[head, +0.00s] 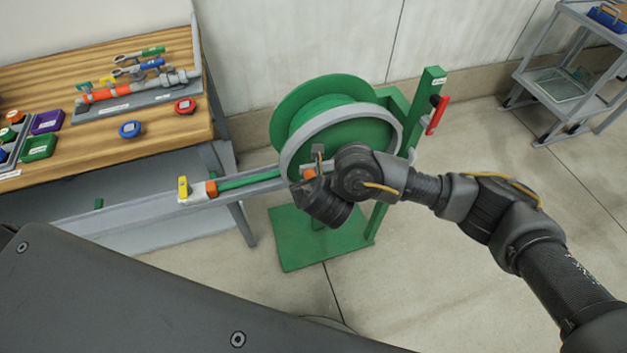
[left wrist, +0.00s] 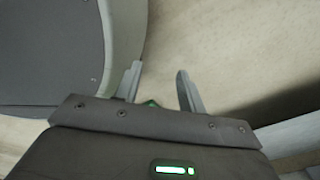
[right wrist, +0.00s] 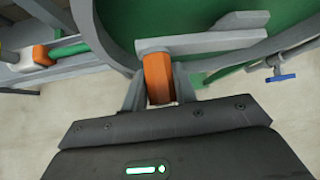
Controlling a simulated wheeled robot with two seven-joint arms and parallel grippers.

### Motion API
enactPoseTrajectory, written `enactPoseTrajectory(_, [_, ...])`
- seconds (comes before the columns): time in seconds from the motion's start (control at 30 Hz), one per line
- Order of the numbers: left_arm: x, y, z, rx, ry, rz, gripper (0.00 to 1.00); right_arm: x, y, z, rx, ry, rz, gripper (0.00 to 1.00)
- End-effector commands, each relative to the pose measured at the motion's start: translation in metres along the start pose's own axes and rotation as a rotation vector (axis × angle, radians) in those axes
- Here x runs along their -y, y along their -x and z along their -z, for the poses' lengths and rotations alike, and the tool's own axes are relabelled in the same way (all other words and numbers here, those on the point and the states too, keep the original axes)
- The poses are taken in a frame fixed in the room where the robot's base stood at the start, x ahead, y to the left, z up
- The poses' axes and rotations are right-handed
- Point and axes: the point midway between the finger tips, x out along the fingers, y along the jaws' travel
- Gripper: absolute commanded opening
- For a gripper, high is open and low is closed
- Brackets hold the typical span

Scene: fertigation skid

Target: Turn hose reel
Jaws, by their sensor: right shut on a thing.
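The hose reel (head: 327,97) is a green drum with a grey rim, standing on a green post and base plate (head: 300,243). A grey crank arm (right wrist: 215,40) with an orange handle (right wrist: 158,78) shows in the right wrist view, against the green disc. My right gripper (right wrist: 160,97) is shut on the orange handle, its fingers on either side. In the head view the handle (head: 309,173) is partly hidden by my right gripper (head: 313,180). My left gripper (left wrist: 158,80) is open and empty, seen only in its wrist view.
A green hose (head: 250,180) with an orange fitting (head: 211,188) runs along a grey rail left of the reel. A red lever (head: 437,115) is on the post. A wooden bench (head: 100,160) with tools stands left, a grey cart (head: 560,90) at right. Floor between is clear.

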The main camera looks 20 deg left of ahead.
Motion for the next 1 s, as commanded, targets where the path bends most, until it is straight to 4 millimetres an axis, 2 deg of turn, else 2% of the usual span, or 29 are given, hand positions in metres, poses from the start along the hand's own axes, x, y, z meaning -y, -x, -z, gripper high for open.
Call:
enactPoseTrajectory(0.17, [-0.004, 0.0, 0.001, -0.001, 0.002, -0.005, 0.4, -0.003, 0.001, 0.0, 0.0, -0.003, -0.006, 0.0])
enactPoseTrajectory(0.2, [-0.005, 0.0, 0.001, -0.001, 0.002, -0.006, 0.4, -0.003, 0.001, 0.0, 0.001, -0.003, -0.006, 0.3])
enactPoseTrajectory(0.33, [-0.007, 0.0, 0.001, -0.002, 0.003, -0.008, 0.4, -0.002, 0.001, 0.0, 0.001, -0.003, -0.004, 0.47])
enactPoseTrajectory(0.67, [-0.007, 0.003, 0.002, -0.002, 0.002, -0.008, 0.4, 0.0, 0.004, -0.001, 0.0, -0.002, -0.001, 0.48])
enactPoseTrajectory(0.87, [-0.009, 0.028, 0.002, 0.0, 0.002, -0.013, 0.4, 0.0, 0.032, -0.005, 0.0, -0.002, -0.004, 0.48])
enactPoseTrajectory(1.0, [-0.021, 0.054, 0.003, 0.002, 0.008, -0.029, 0.4, -0.001, 0.059, -0.007, -0.002, -0.002, -0.005, 0.48])
